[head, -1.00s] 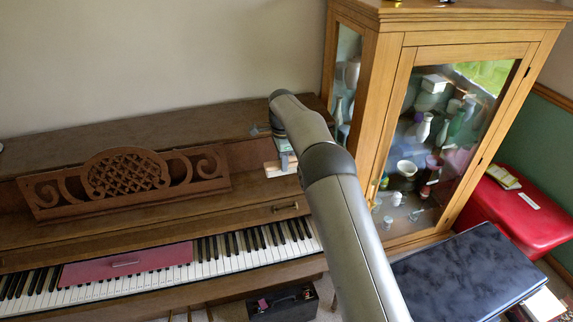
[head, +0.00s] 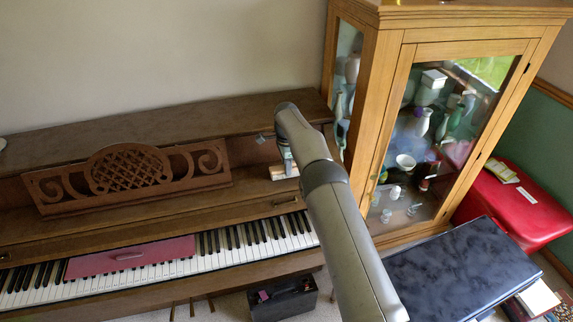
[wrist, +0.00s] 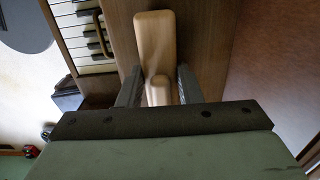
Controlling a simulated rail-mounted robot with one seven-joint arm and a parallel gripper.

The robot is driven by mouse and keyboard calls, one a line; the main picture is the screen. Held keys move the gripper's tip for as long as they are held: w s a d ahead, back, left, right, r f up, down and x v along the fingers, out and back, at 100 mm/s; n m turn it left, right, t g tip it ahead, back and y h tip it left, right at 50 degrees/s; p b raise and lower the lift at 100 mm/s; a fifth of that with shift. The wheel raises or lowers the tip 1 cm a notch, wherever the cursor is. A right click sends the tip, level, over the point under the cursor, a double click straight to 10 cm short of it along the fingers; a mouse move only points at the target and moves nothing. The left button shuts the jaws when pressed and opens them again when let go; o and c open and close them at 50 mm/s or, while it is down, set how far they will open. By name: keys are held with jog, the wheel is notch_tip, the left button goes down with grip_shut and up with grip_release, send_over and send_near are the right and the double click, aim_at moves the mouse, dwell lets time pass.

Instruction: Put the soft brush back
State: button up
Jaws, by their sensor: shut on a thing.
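The soft brush shows in the wrist view as a pale wooden block with a short grip (wrist: 155,40). My gripper (wrist: 159,88) is shut on that grip, one finger on each side. In the head view the brush (head: 284,173) is a small pale piece below my gripper (head: 286,158), over the right end of the brown upright piano (head: 180,122). Its bristles are not visible, and I cannot tell whether it touches the piano. My arm hides part of the piano's right end.
A glass-fronted wooden cabinet (head: 385,120) stands close to the right of my gripper. A pink strip with a handle (head: 133,256) lies on the keys (head: 255,237). A black box (head: 284,300) is on the floor below. A dark bench (head: 465,268) is at right.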

jog(key=o, duration=0.9)
jog(key=shift+f, duration=0.1)
jog(key=shift+o, duration=0.2)
notch_tip(320, 180, up, 12)
jog(key=shift+r, duration=0.25)
jog(key=s+d+r+n, duration=0.3)
jog(key=d+r, duration=0.4)
jog(key=r, duration=0.2)
jog(key=s+d+r+n, duration=0.2)
jog(key=s+d+r, duration=0.1)
jog(key=s, duration=0.3)
jog(key=s+d+r+n, duration=0.1)
jog(key=s+d+r, duration=0.3)
jog(key=s, duration=0.2)
jog(key=s+d+f+n, duration=0.2)
jog(key=s, duration=0.9)
jog(key=s+d+f+n, duration=0.3)
jog(key=s, duration=0.8)
jog(key=s+d+f+n+t, duration=0.1)
jog(key=s+d+f+n, duration=0.1)
jog(key=s, duration=0.9)
jog(key=shift+s+d+f+n, duration=0.15)
jog(key=shift+s+f+n, duration=0.1)
jog(key=shift+n, duration=0.15)
